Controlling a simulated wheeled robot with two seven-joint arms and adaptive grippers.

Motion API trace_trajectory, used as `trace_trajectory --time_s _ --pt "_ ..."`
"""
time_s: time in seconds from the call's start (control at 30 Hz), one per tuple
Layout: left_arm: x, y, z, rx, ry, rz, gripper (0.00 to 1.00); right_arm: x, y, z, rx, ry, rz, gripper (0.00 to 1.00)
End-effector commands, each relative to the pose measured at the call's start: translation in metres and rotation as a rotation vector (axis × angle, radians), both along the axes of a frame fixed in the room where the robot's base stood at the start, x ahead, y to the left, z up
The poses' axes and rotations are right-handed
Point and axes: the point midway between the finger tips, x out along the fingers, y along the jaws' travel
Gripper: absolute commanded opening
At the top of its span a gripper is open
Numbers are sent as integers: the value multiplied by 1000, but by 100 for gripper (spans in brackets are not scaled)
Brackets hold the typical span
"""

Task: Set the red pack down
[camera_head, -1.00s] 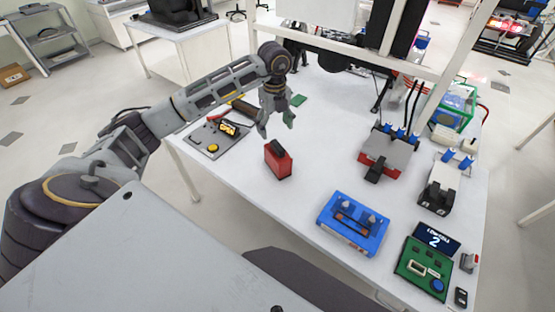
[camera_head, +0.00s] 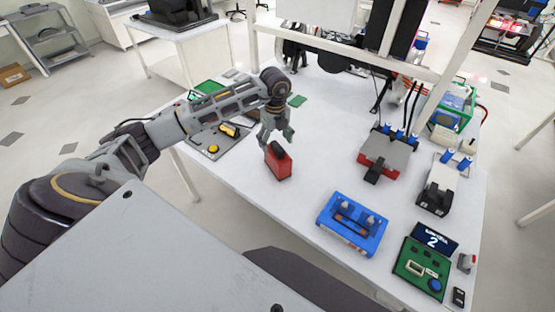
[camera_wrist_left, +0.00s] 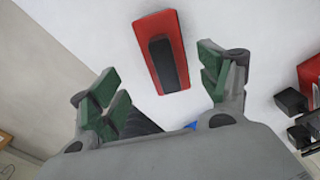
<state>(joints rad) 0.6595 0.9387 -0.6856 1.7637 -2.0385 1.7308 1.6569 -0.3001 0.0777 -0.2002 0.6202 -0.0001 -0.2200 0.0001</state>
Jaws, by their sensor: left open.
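The red pack (camera_head: 279,164), with a black strip on its top, stands on the white table near its front left edge. It also shows in the left wrist view (camera_wrist_left: 153,30), beyond and between the fingertips. My left gripper (camera_head: 276,138) is just behind the pack in the head view. It is open, with its green-padded fingers (camera_wrist_left: 162,82) spread wide and nothing between them. A gap shows between the fingertips and the pack in the wrist view. My right gripper is not seen.
A blue fixture (camera_head: 352,225) and a green board (camera_head: 422,270) are at the front right. A red and grey device (camera_head: 384,154) stands further back. A grey panel with yellow parts (camera_head: 213,148) lies left of the pack. The white table (camera_head: 320,120) is clear around the middle.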

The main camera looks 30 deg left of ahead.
Motion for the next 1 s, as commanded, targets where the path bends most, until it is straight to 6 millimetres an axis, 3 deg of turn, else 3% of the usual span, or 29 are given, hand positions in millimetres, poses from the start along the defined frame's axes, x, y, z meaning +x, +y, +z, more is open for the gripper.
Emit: trace_trajectory --time_s 0.2,0.73,1.0 --pt "0 -1 -20 -1 0 1 77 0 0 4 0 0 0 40" --pt "0 -1 -27 0 1 0 77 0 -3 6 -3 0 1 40" --pt "4 -5 -47 -3 1 -1 77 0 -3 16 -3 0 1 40"
